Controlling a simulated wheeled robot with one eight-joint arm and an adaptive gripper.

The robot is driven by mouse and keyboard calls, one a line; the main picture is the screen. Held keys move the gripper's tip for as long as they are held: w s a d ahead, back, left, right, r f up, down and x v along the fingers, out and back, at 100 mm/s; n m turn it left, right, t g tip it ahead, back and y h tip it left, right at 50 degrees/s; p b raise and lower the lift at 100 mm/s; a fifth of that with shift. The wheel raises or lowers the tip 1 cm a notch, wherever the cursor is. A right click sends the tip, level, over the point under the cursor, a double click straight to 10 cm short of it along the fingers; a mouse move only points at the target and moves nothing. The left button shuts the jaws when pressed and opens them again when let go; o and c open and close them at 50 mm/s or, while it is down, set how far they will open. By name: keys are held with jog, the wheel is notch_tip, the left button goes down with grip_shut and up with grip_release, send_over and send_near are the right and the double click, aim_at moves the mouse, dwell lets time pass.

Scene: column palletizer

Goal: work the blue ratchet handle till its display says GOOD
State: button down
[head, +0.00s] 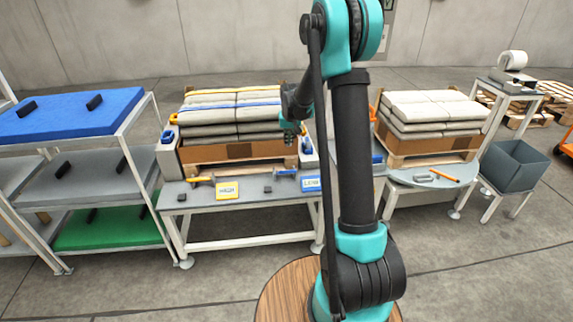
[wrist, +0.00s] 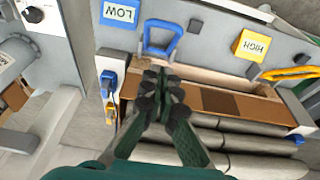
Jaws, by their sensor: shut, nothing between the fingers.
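The blue ratchet handle (wrist: 164,36) is a U-shaped loop at the top of the wrist view. In the head view the handle (head: 287,173) lies at the right of the bench front. Its blue display (wrist: 119,11) reads LOW; it also shows in the head view (head: 311,183). My gripper (wrist: 160,72) is shut and empty. In the wrist view its fingertips are just below the blue handle; I cannot tell whether they touch it. In the head view my gripper (head: 290,138) is above the bench, by the stack's right front corner.
A yellow handle (wrist: 291,73) and a yellow display (wrist: 251,45) reading HIGH are on the same bench. Strapped bags (head: 230,115) stand in a carton on a pallet behind. A blue-and-yellow device (wrist: 108,82) is left of my fingers in the wrist view. A shelf (head: 80,120) stands left.

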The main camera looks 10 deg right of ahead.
jog(key=shift+f, duration=0.1)
send_over(286, 172)
jog(key=w+d, duration=0.1)
jog(key=w, duration=0.2)
notch_tip(286, 172, down, 10)
jog(key=shift+s+d+f, duration=0.1)
jog(key=shift+s+f, duration=0.85)
jog(key=shift+f, duration=0.25)
jog(key=shift+s+f, duration=0.2)
jog(key=shift+f, duration=0.1)
